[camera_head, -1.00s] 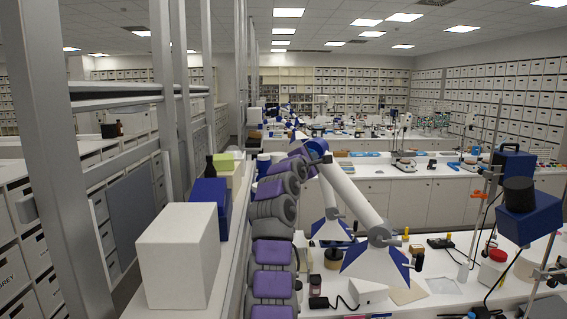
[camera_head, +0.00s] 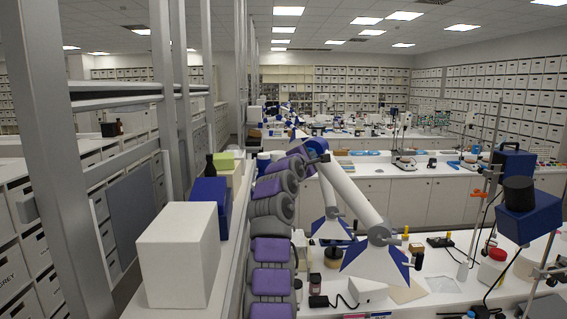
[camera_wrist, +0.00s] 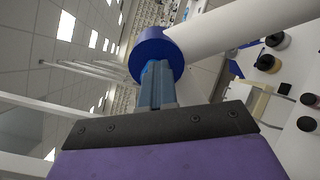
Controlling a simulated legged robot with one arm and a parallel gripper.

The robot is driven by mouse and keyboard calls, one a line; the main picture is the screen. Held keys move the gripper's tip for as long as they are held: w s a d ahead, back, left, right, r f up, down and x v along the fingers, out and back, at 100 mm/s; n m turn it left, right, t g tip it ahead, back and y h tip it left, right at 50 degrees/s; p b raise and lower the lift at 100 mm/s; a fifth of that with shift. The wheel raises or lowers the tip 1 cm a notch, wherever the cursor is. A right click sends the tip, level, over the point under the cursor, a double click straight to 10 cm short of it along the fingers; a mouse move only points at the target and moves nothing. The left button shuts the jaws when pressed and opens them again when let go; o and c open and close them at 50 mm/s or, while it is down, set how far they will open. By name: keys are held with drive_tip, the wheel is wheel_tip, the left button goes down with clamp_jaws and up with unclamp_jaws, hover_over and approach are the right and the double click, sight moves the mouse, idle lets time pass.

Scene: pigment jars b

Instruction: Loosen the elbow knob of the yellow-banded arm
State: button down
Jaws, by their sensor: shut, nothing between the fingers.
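A white jointed arm with a blue elbow (camera_head: 317,148) stands over the right bench. Its white tube (camera_head: 352,195) slopes down right to a blue-and-white hood (camera_head: 375,262). The elbow is large in the wrist view (camera_wrist: 155,46), with the white tube leaving it to the right. My gripper (camera_wrist: 157,72) is shut and empty, its blue-grey fingers pointing at the elbow. The fingertips overlap the elbow's lower edge; contact is unclear. In the head view my gripper cannot be picked out beside the elbow. No separate knob or yellow band can be made out.
A second similar hood (camera_head: 331,228) hangs behind the first. A white box (camera_head: 178,258) and a blue box (camera_head: 211,199) stand on the left shelf beside my purple-and-grey arm. Metal uprights rise at left. Jars and stands crowd the right bench (camera_head: 425,300).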

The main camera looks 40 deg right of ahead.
drive_tip(key=shift+r, duration=0.2)
drive_tip(key=shift+w+a+r, duration=0.15)
drive_tip(key=shift+w+r, duration=0.1)
drive_tip(key=shift+r, duration=0.15)
drive_tip(key=shift+w+r, duration=0.15)
idle(0.3)
drive_tip(key=shift+r, duration=0.15)
drive_tip(key=shift+s+r, duration=0.2)
drive_tip(key=shift+s, duration=0.05)
drive_tip(key=b+v, duration=0.6)
drive_tip(key=b, duration=0.1)
drive_tip(key=shift+b, duration=0.35)
